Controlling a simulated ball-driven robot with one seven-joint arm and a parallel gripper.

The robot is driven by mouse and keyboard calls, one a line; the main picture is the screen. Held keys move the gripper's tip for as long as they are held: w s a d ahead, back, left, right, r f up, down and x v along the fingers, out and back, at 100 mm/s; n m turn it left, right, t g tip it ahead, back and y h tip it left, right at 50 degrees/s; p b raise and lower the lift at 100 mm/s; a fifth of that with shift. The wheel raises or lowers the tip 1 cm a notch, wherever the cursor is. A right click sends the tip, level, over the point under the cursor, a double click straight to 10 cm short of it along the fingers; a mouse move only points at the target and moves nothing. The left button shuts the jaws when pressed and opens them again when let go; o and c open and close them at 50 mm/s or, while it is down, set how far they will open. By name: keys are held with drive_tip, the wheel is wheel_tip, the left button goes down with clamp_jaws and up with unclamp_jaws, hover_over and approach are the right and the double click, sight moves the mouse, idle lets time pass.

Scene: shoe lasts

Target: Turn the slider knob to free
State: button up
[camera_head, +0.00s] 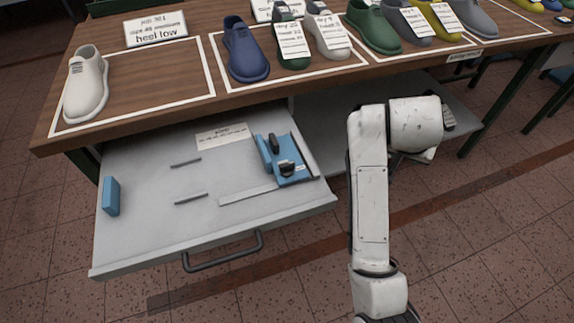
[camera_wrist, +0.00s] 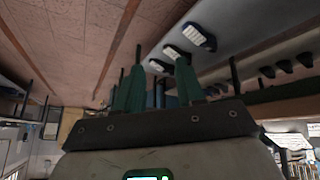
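A blue slider device (camera_head: 297,172) lies at the right side of the pulled-out grey drawer. It carries a black knob (camera_head: 286,168), and another black upright part (camera_head: 274,142) stands behind it. Which setting the knob is in is too small to tell. My gripper's two green fingers (camera_wrist: 158,85) show in the wrist view, spread apart with nothing seen between them. In the head view my white arm stands right of the drawer, and I cannot make out the fingers there. The gripper is away from the slider, which I cannot identify in the wrist view.
The drawer (camera_head: 145,235) is open, with a handle (camera_head: 222,252) on its front. A blue block (camera_head: 111,196) stands at its left. Above it, a wooden table (camera_head: 130,75) holds a white shoe last (camera_head: 86,84), a blue one (camera_head: 245,50) and several others with cards.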

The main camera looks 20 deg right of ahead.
drive_tip(key=w+a+r+m+b, duration=0.1)
drive_tip(key=w+r+m+b, duration=0.1)
drive_tip(key=w+m, duration=0.15)
drive_tip(key=m+g+y+b, duration=0.3)
drive_tip(key=m+y+b, duration=0.2)
drive_tip(key=y+b, duration=0.15)
approach(287, 164)
drive_tip(key=shift+h, duration=0.35)
drive_tip(key=f, duration=0.3)
drive_tip(key=f+b, duration=0.1)
drive_tip(key=f, duration=0.1)
drive_tip(key=f+b, duration=0.1)
drive_tip(key=f, duration=0.2)
drive_tip(key=shift+a+f, duration=0.3)
drive_tip(key=shift+c, duration=0.4)
clamp_jaws()
